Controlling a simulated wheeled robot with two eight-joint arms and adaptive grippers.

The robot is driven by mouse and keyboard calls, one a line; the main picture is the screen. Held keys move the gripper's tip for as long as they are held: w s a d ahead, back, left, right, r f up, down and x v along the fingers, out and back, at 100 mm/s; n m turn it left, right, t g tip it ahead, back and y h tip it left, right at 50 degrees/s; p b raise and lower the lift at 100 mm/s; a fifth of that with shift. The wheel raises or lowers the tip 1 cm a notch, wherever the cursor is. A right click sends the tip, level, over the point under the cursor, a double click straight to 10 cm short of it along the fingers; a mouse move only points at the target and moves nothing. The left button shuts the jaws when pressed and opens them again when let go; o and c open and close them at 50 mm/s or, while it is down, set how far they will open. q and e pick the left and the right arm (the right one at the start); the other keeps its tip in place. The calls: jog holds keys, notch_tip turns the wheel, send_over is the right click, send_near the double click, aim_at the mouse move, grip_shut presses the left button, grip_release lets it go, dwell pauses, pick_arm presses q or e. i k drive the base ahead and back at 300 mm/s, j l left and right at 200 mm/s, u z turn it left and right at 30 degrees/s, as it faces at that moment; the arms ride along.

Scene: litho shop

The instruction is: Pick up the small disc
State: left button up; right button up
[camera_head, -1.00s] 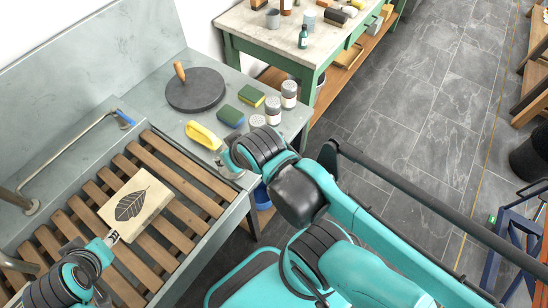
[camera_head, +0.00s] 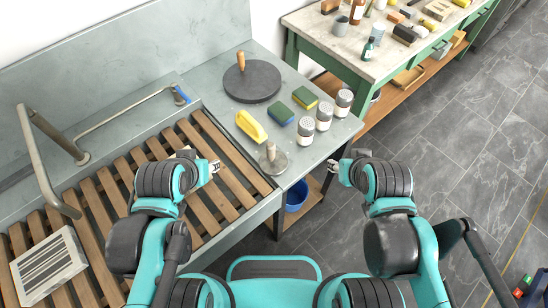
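The small disc (camera_head: 272,161), a grey round plate with an upright wooden knob handle, lies on the grey counter at the right end of the slatted sink, near the front edge. A larger dark disc (camera_head: 252,84) with a wooden handle lies further back. My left gripper (camera_head: 214,166) is over the slats, left of the small disc and apart from it. My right gripper (camera_head: 333,166) is right of the small disc, beyond the counter's edge, and touches nothing visible. Both grippers' fingers are too small to tell open from shut; neither visibly holds anything.
A yellow brush (camera_head: 250,127), two sponges (camera_head: 280,114) and several shakers (camera_head: 305,131) stand close behind and right of the small disc. A striped block (camera_head: 48,265) lies on the slats (camera_head: 224,185). A blue bucket (camera_head: 296,195) is below. A cluttered green bench (camera_head: 345,58) stands behind right.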

aim_at(273, 163)
jog(key=k+l, duration=0.1)
jog(key=l, duration=0.3)
jog(key=k+l+u, duration=0.15)
jog(key=l, duration=0.2)
jog(key=k+l, duration=0.1)
jog(key=l, duration=0.3)
jog(key=u, duration=0.05)
